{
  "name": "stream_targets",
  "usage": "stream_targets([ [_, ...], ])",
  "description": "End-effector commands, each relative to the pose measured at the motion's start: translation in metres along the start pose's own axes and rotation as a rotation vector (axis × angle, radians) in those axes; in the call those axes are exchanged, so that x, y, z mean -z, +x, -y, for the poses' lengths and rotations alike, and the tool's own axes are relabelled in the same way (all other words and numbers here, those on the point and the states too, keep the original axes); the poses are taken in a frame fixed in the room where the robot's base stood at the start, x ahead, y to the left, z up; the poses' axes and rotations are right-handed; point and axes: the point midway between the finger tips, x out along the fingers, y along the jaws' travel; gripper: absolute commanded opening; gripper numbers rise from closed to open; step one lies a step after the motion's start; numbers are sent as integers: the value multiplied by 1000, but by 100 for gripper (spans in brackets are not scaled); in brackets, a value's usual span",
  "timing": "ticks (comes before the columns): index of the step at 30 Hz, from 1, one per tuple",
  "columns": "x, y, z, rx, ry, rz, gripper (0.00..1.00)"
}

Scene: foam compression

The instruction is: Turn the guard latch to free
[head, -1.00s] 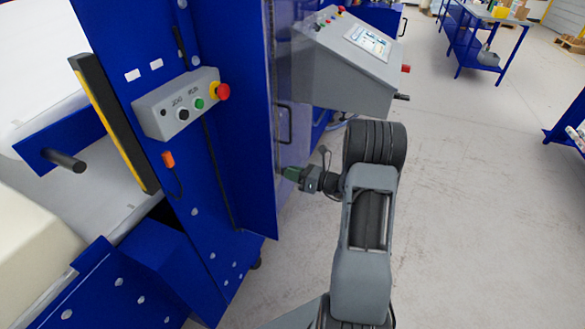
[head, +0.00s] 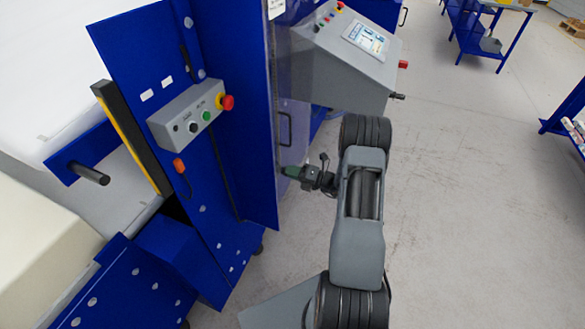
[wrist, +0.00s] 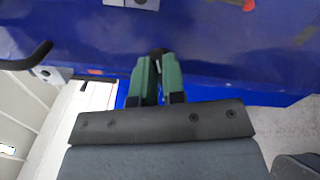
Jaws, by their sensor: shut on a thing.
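My gripper (head: 291,172) is at the lower part of the clear guard panel (head: 292,100) on the blue machine. In the wrist view its two green fingers (wrist: 156,66) are closed around a small dark piece, which I take to be the guard latch (wrist: 158,53). Only the top of this piece shows between the fingertips, so its turn angle cannot be read. In the head view the latch is hidden by the gripper. A black handle (head: 286,128) sits on the guard above my gripper.
A grey button box (head: 190,115) with a red stop button (head: 227,102) is on the blue machine frame (head: 240,60). A grey control console (head: 345,60) stands behind the guard. Open floor (head: 470,220) lies to the right.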

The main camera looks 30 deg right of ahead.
Motion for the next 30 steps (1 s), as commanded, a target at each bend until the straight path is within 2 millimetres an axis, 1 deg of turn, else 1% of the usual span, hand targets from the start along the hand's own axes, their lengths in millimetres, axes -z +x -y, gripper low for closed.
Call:
stream_targets([
  [1, -2, 0, -3, -1, 37, 2, 0],
  [6, -2, 0, -2, -1, 158, 2, 0],
  [13, -1, 0, 0, -1, 275, 2, 0],
  [21, -1, 0, 0, -1, 338, 2, 0],
  [30, -1, 0, 1, -1, 350, 3, 0],
])
